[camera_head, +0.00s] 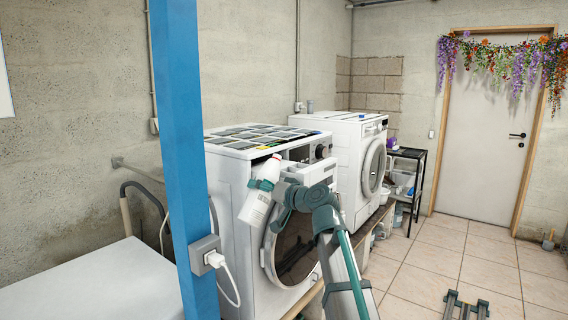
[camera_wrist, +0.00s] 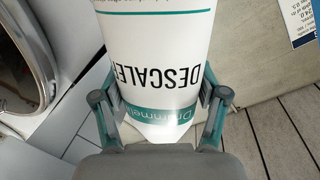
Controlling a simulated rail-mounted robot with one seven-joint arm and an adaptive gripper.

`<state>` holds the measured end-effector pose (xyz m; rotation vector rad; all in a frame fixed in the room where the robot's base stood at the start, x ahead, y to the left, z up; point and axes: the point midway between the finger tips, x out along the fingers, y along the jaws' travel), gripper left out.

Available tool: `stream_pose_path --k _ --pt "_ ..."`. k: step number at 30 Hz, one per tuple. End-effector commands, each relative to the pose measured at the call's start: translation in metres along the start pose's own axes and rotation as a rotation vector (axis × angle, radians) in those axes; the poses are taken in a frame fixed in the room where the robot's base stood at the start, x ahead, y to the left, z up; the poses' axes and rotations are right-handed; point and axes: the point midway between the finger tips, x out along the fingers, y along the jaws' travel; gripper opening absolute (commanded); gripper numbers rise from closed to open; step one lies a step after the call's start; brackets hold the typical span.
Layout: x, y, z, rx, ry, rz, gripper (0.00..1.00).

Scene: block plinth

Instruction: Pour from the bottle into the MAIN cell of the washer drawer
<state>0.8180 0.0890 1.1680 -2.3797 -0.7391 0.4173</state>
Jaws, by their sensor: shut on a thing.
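A white bottle (camera_head: 256,209) stands tilted in front of the near washer (camera_head: 229,186), its upper end leaning right, with a little red near the top. In the wrist view the bottle (camera_wrist: 155,45) fills the middle, its "DESCALER" label upside down. My gripper (camera_head: 264,185) is shut around the bottle; its fingers (camera_wrist: 160,105) show on both sides of it. The bottle is close to the washer's upper left front. No pouring liquid is visible.
The near washer's round door (camera_head: 294,255) is below and right of the bottle. A second white machine (camera_head: 346,150) stands behind, with a black shelf (camera_head: 407,182) beyond. A blue post (camera_head: 182,120) with a socket and plug rises at the left. Tiled floor (camera_head: 480,262) lies right.

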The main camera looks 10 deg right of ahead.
Motion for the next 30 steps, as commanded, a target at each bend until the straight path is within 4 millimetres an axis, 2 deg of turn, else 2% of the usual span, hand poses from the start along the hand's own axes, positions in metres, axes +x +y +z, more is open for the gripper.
stream_pose_path --k 10,14,30 --pt "-0.003 -0.015 -0.002 0.170 -0.030 -0.001 0.24" --pt "-0.002 -0.011 0.003 0.182 -0.031 -0.001 0.24" --pt "-0.003 -0.016 0.001 0.214 -0.037 -0.001 0.24"
